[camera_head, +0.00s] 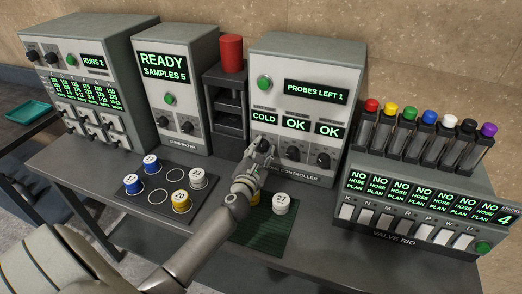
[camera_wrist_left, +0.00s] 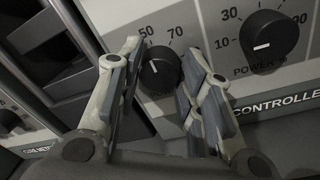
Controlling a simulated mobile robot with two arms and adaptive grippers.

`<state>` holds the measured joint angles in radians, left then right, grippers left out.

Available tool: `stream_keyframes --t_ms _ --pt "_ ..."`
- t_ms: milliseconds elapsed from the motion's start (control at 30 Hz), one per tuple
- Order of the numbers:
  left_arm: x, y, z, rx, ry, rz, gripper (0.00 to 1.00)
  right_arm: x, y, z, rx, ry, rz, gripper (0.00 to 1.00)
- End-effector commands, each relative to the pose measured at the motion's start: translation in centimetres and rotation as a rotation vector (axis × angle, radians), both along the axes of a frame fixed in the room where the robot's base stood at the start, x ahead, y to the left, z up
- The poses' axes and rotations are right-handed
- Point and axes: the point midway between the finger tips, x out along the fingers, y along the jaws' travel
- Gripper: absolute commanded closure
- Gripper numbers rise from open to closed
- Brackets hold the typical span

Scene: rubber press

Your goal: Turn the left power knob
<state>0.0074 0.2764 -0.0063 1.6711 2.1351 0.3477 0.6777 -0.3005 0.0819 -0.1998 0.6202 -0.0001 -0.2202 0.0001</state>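The controller (camera_head: 305,90) is a grey cabinet with a row of three black knobs under its COLD, OK and OK displays. My left gripper (camera_head: 262,143) is at the left power knob and hides most of it in the head view. In the left wrist view the black left knob (camera_wrist_left: 160,72) with a white pointer line lies between the two spread fingertips of my left gripper (camera_wrist_left: 162,55). I cannot tell whether the fingers touch it. The middle knob (camera_head: 293,153) also shows in the left wrist view (camera_wrist_left: 268,42), right of the fingers. My right gripper is not in view.
A dark rack with a red cylinder (camera_head: 231,54) stands left of the controller. A dark tray (camera_head: 152,196) with several numbered pucks lies in front. A white puck (camera_head: 281,203) is on the green mat (camera_head: 270,236). The valve rig (camera_head: 420,215) is at right.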

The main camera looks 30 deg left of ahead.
Motion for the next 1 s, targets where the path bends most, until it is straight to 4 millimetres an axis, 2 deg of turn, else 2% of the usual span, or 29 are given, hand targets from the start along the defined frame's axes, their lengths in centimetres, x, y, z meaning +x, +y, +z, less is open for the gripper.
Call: stream_keyframes --t_ms 33,167,567,1000 --pt "0.0 0.0 0.0 0.000 0.000 0.000 0.77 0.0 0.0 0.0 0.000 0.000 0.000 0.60" --pt "0.0 0.0 0.0 0.000 0.000 0.000 0.93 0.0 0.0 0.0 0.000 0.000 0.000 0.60" --pt "0.0 -0.1 0.1 0.086 0.023 -0.001 0.93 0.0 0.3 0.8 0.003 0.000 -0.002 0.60" --pt "0.0 -0.1 0.0 0.428 0.106 -0.002 0.93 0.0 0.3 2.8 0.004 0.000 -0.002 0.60"
